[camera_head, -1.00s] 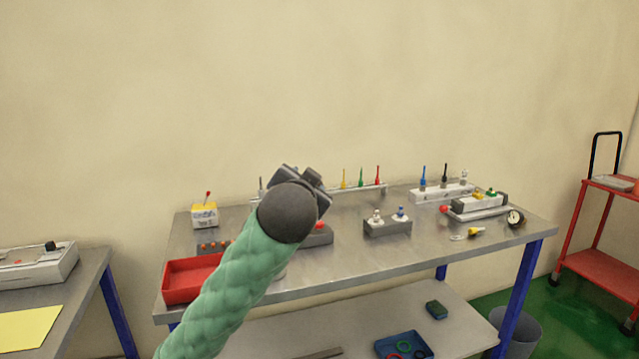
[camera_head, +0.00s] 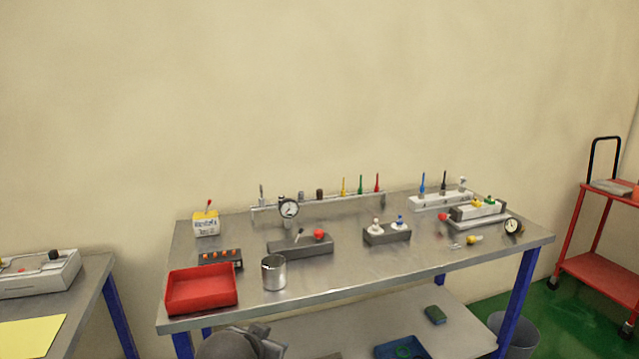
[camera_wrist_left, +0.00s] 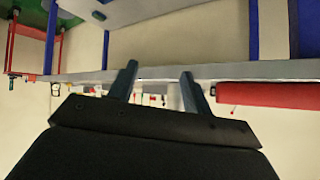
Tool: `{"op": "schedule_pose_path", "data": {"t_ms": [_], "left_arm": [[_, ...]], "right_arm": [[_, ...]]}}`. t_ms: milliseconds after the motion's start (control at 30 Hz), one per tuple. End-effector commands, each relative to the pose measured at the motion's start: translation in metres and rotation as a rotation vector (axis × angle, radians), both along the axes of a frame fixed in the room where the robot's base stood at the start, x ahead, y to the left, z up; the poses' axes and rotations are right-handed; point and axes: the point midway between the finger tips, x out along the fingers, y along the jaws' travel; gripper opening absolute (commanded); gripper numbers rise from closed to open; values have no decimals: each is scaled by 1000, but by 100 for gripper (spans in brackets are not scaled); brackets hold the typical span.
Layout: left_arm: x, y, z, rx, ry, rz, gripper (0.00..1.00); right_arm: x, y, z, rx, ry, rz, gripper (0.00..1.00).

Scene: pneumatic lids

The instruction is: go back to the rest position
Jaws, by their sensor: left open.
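My left gripper (camera_head: 262,333) is low at the bottom edge of the head view, in front of the workbench's front edge and below its top. In the left wrist view its two fingers (camera_wrist_left: 160,82) are spread apart with nothing between them, and that picture looks upside down. The workbench (camera_head: 340,275) stands ahead with its fixtures on top. My right gripper is in neither view.
A red tray (camera_head: 202,290) and a metal cup (camera_head: 273,273) stand near the bench's front left edge. A lower shelf holds a blue tray (camera_head: 402,347). A side table (camera_head: 85,290) is at left, a red cart (camera_head: 597,265) at right.

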Motion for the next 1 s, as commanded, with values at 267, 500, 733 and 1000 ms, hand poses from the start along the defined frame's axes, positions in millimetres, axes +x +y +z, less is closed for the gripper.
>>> {"op": "schedule_pose_path", "data": {"t_ms": [267,500,733,1000], "left_arm": [[-58,21,-74,-32,170,55,49],[-118,32,-137,-45,328,93,49],[-188,35,-189,-50,483,112,49],[-271,31,-231,-50,644,119,49]], "right_arm": [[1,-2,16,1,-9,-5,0],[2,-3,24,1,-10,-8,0],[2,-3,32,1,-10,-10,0],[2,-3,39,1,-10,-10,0]]}}
